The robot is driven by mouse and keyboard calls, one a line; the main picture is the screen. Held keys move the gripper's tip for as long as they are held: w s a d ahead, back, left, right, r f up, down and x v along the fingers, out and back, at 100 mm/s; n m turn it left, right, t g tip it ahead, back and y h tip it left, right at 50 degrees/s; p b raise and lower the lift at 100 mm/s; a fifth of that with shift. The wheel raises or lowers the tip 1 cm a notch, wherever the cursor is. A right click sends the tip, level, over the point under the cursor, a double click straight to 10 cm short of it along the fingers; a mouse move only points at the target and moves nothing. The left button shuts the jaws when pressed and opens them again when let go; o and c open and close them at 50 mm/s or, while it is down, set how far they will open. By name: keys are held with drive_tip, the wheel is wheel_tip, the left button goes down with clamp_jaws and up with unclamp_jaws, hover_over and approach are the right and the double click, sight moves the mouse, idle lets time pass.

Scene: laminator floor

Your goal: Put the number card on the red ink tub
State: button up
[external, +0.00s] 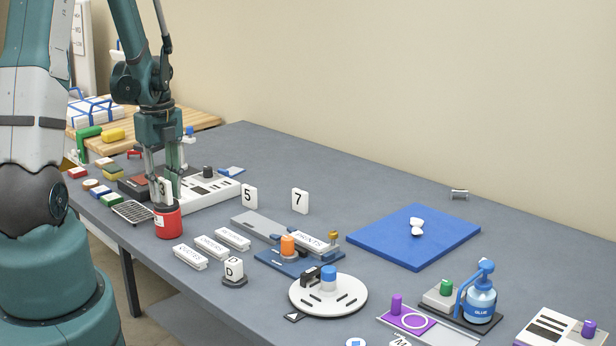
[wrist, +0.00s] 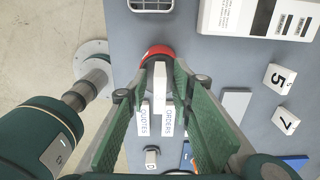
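The white number card "3" (external: 165,191) is upright at the top of the red ink tub (external: 168,222), and its lower edge appears to meet the tub's top. In the wrist view the card (wrist: 160,78) is seen edge-on, in front of the red tub (wrist: 157,51). My gripper (external: 164,178) is down around the card, one finger on each side. In the wrist view the green finger pads of my gripper (wrist: 156,84) are apart, with gaps between them and the card. Part of the card is hidden by a finger in the external view.
Cards "5" (external: 249,197) and "7" (external: 300,201) stand to the right. White label blocks (external: 190,257) lie in front of the tub. A wire tray (external: 134,212) is left of it, and a white device (external: 208,190) is behind. A blue mat (external: 380,240) lies farther right.

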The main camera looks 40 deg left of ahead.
sight(166, 181)
drive_tip(key=shift+r, duration=0.1)
idle(0.3)
drive_tip(key=shift+r+p, duration=0.35)
drive_tip(key=shift+r, duration=5.7)
drive_tip(key=w+d+r+n+t+y, duration=0.15)
drive_tip(key=d+r+n, duration=0.3)
drive_tip(key=d, duration=0.45)
drive_tip(key=d+r+n+t+h, duration=0.1)
drive_tip(key=d+r+n+t, duration=0.1)
drive_tip(key=d+r+n, duration=0.35)
drive_tip(key=s+d+r+n+t, duration=0.1)
drive_tip(key=s+d+r+n, duration=0.1)
drive_tip(key=d, duration=0.4)
drive_tip(key=s+d+r+n+t, duration=0.1)
drive_tip(key=s+d+r+n, duration=0.1)
drive_tip(key=d, duration=0.5)
drive_tip(key=s+d+r+n+t, duration=0.1)
drive_tip(key=s+d+r+n, duration=0.1)
drive_tip(key=d+n, duration=0.2)
drive_tip(key=d, duration=0.2)
drive_tip(key=shift+s+d+r+t, duration=0.2)
drive_tip(key=shift+s+d+t, duration=0.15)
drive_tip(key=shift+d, duration=0.05)
